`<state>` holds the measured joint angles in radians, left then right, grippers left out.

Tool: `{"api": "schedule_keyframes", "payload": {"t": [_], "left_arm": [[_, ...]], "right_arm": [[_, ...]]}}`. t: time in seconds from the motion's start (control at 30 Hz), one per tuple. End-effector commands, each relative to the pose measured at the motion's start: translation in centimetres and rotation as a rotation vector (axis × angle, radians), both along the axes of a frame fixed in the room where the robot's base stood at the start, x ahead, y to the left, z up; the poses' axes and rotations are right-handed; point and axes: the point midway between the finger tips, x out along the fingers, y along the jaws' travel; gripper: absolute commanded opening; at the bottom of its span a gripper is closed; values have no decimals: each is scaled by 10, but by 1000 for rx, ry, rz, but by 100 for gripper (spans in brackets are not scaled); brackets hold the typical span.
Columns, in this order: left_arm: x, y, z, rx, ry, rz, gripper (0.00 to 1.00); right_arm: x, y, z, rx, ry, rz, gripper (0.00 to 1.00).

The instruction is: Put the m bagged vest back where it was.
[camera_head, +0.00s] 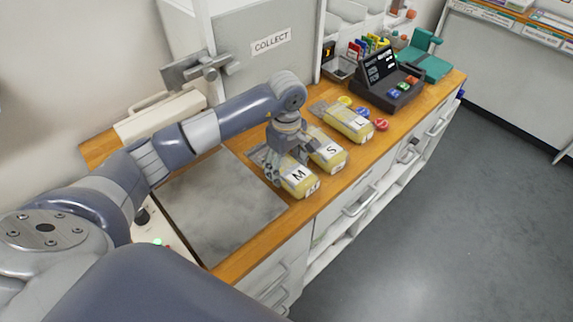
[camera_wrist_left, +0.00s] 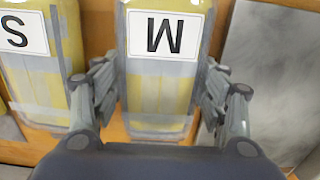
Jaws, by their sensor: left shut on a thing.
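The M bagged vest (camera_head: 299,178) is a yellow bag with grey bands and a white M label, at the front of a row on the wooden counter. My left gripper (camera_head: 284,172) is over its back end, pointing down. In the left wrist view the M bag (camera_wrist_left: 160,75) lies between the two fingers of the left gripper (camera_wrist_left: 160,100), which are shut on its sides. The S bag (camera_head: 328,153) lies just beside it and also shows in the wrist view (camera_wrist_left: 35,65). The L bag (camera_head: 349,122) lies farther along. My right gripper is not in view.
A grey plate (camera_head: 215,205) is set in the counter to the left of the M bag. A COLLECT locker (camera_head: 265,60) stands behind. Coloured rings (camera_head: 381,125), a dark till (camera_head: 388,85) and a teal device (camera_head: 425,60) are farther right.

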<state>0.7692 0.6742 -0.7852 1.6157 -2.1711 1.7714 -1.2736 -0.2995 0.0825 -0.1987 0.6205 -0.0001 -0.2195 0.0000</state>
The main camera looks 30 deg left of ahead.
Motion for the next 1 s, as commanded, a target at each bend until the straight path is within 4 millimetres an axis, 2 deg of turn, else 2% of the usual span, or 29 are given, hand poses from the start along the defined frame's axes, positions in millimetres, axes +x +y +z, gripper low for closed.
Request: {"api": "schedule_keyframes", "payload": {"t": [0.03, 0.1, 0.47, 0.6, 0.63, 0.77, 1.0], "left_arm": [[0, 0, -1, 0, 0, 0, 72], [0, 0, -1, 0, 0, 0, 87], [0, 0, 0, 0, 0, 0, 87], [0, 0, 5, -1, 0, 0, 87], [1, 0, 7, 0, -3, 0, 87], [2, 1, 29, 1, -8, 0, 87], [1, 0, 81, 0, -6, 0, 87]], "right_arm": [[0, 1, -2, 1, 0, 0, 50], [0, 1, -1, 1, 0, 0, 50], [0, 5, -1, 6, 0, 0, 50], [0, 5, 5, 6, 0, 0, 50], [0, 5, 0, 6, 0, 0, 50], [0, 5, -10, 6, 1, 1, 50], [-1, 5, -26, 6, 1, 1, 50]]}}
